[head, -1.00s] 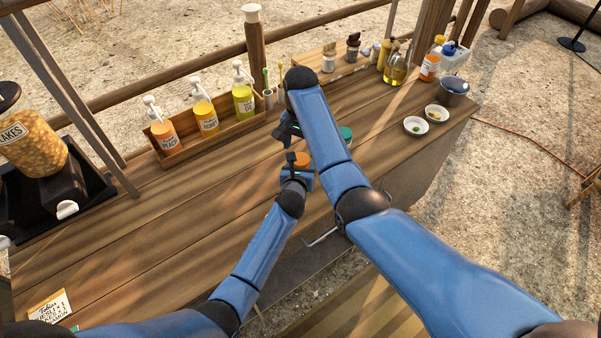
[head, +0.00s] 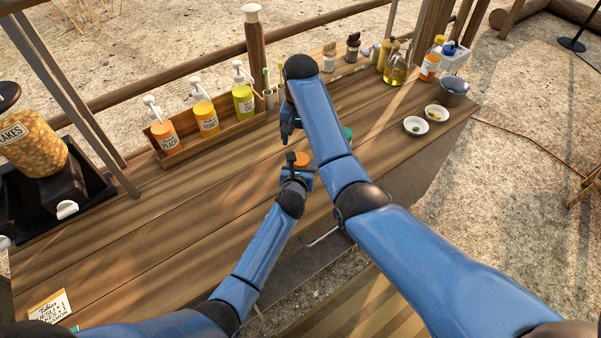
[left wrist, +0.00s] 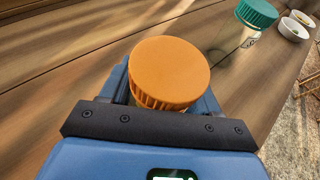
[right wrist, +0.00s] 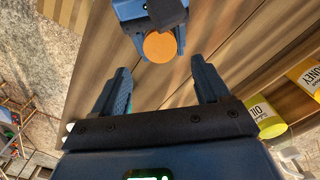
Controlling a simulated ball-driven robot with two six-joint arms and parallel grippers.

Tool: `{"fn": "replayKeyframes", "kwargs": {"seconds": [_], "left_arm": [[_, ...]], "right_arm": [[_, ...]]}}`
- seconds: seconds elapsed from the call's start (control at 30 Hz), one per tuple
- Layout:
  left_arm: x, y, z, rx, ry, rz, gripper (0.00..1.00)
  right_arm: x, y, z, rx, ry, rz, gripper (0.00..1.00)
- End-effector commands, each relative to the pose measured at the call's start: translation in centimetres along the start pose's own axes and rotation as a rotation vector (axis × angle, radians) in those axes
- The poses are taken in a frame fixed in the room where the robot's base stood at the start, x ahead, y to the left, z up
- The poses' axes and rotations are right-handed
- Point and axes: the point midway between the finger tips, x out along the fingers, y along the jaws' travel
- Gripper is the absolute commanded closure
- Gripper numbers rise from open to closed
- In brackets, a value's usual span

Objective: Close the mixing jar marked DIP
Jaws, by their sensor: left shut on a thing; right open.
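A jar with a ribbed orange lid (left wrist: 170,72) stands in my left gripper (head: 298,174), which is shut around it below the lid. The lid also shows from above in the right wrist view (right wrist: 160,46). It sits on top of the jar; I cannot tell how tightly. The jar's body and any label are mostly hidden by the gripper. A second jar with a teal lid (left wrist: 256,13) stands apart, partly hidden behind my right arm in the head view. My right gripper (right wrist: 163,78) is open and empty, a short way from the orange lid.
A wooden rack (head: 214,132) with several pump bottles (head: 203,117) stands along the back of the counter. Two small white bowls (head: 416,125) and a dark pot (head: 454,92) are at the right end. The counter's left middle is clear.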

Motion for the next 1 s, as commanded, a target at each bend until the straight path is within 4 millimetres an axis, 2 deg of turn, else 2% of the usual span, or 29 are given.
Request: {"fn": "replayKeyframes", "kwargs": {"seconds": [0.5, 0.7, 1.0], "left_arm": [[0.0, 0.0, 0.0, 0.0, 0.0, 0.0, 1.0], [0.0, 0.0, 0.0, 0.0, 0.0, 0.0, 1.0], [0.0, 0.0, 0.0, 0.0, 0.0, 0.0, 1.0]], "right_arm": [[6.2, 0.0, 0.1, 0.001, -0.001, 0.001, 0.25], [7.3, 0.0, 0.1, 0.001, -0.001, 0.0, 0.25], [7.4, 0.0, 0.0, 0.001, 0.0, 0.0, 0.25]]}}
